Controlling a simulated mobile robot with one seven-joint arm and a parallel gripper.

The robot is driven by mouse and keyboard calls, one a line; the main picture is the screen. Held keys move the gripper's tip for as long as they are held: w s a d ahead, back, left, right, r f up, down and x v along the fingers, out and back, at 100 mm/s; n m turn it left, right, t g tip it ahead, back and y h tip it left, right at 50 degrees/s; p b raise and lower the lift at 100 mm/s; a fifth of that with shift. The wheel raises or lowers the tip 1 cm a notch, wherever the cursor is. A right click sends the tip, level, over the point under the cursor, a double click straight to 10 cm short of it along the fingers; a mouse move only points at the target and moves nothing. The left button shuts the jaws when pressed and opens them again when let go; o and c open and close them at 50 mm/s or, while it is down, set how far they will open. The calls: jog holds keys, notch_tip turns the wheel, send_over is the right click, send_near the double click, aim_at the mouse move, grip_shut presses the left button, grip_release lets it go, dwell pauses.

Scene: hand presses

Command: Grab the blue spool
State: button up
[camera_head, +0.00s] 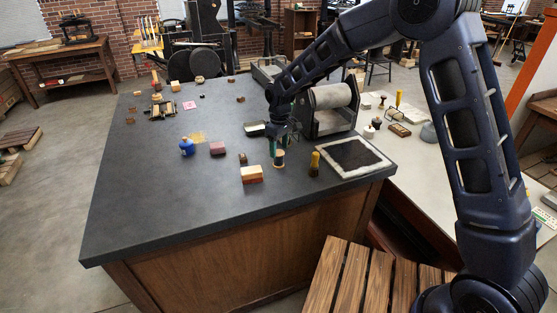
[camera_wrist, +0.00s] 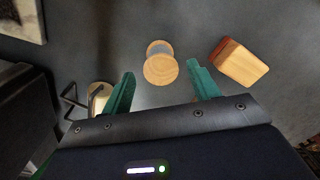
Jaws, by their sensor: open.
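The spool (camera_wrist: 160,62) has pale wooden ends and a grey-blue winding. It stands upright on the dark tabletop in the wrist view, framed between the tips of my green fingers. In the head view the spool (camera_head: 279,158) stands near the table's front edge, just below my gripper (camera_head: 281,141). My gripper (camera_wrist: 160,70) is open with nothing held. One finger is on each side of the spool in the picture, with visible gaps; I cannot tell how far above it the tips are.
A cream and red block (camera_wrist: 238,62) lies right of the spool. The tabletop's left front is clear.

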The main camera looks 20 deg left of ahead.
aim_at(279, 153)
notch_tip(279, 153, down, 4)
jog(key=shift+a+f, duration=0.1)
jog(key=shift+f, duration=0.15)
jog(key=shift+c, duration=0.2)
jog(key=c, duration=0.9)
jog(key=shift+r, duration=0.1)
